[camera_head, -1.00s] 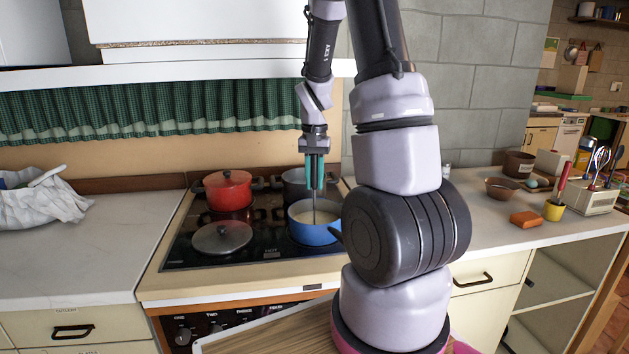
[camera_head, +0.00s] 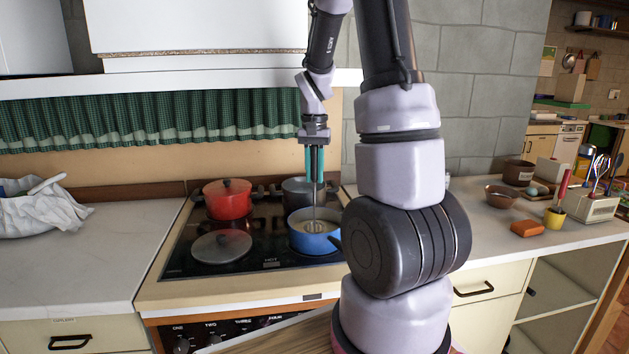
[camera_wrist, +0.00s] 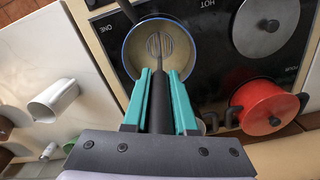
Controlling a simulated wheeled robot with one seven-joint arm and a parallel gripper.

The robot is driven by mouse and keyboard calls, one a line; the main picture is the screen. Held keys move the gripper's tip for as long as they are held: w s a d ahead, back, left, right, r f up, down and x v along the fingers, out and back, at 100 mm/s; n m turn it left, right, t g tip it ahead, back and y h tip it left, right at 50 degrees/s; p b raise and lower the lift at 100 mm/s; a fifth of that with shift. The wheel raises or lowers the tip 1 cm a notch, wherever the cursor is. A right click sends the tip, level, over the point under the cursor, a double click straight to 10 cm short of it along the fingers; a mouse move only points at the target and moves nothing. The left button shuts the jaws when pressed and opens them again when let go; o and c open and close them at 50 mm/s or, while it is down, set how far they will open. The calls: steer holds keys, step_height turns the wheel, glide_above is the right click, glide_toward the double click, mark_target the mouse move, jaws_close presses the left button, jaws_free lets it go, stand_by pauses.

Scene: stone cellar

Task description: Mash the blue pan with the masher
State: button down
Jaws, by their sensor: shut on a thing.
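The blue pan (camera_head: 313,241) stands on the front right of the stove, with pale contents inside. In the wrist view the pan (camera_wrist: 127,62) shows from above. My gripper (camera_head: 314,172) is upright above the pan, its teal fingers shut on the dark handle of the masher (camera_head: 314,213). The masher points down into the pan. Its slotted head (camera_wrist: 159,44) shows within the pan's rim in the wrist view, over the contents. I cannot tell how firmly it touches the contents.
A red pot (camera_head: 227,200) stands at the back left of the stove (camera_head: 185,252). A grey pot (camera_head: 297,189) is behind the blue pan. A round lid (camera_head: 221,245) lies front left. A white bag (camera_head: 38,208) lies on the left counter. The right counter holds an orange block (camera_head: 527,228).

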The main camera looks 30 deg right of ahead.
steer(key=shift+r, duration=2.55)
steer(key=shift+r, duration=2.5)
